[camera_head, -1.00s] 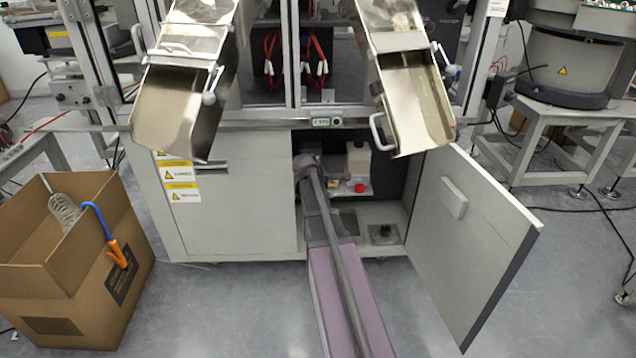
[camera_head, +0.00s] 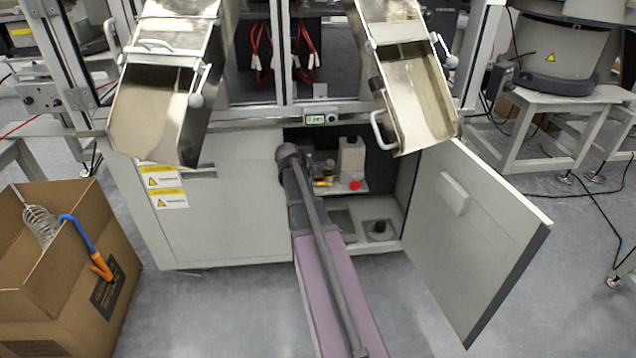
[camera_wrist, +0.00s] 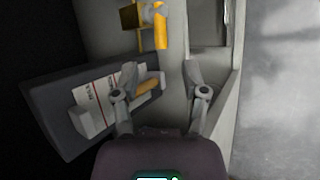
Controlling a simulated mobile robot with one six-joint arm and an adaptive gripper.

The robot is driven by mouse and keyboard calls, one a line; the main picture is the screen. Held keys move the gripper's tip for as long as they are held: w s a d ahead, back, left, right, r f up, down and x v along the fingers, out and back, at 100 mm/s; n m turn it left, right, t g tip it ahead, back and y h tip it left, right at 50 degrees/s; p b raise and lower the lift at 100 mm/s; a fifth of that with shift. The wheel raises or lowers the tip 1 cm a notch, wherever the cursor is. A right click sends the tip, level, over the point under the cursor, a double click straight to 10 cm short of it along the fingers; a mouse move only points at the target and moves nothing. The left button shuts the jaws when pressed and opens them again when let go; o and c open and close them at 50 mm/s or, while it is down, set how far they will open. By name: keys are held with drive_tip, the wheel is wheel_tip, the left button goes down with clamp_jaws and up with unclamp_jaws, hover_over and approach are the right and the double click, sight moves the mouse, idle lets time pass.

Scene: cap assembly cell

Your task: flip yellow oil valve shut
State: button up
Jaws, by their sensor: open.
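The yellow oil valve (camera_wrist: 160,24) shows at the top of the wrist view, on a pale panel. Its flat yellow handle points down in the picture. My gripper (camera_wrist: 159,68) is open, with its two grey fingers spread and nothing held between them. The valve lies beyond the fingertips, apart from them. A smaller yellow-orange piece (camera_wrist: 148,88) shows close by the left finger, partly hidden by it. In the head view my arm reaches into the open cabinet, and the gripper is hidden there. A small yellow spot (camera_head: 322,183) shows inside, too small to identify.
A dark box (camera_wrist: 68,118) with a red-striped white label lies left of my gripper in the wrist view. A white bottle (camera_head: 351,158) and a red cap (camera_head: 355,185) are inside the cabinet. The open door (camera_head: 478,235) stands to the right. A cardboard box (camera_head: 55,290) stands left.

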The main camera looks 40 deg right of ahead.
sight(320, 184)
drive_tip(key=shift+f, duration=0.2)
drive_tip(key=shift+b+x, duration=2.9)
drive_tip(key=shift+x, duration=0.7)
drive_tip(key=shift+r, duration=0.1)
clamp_jaws()
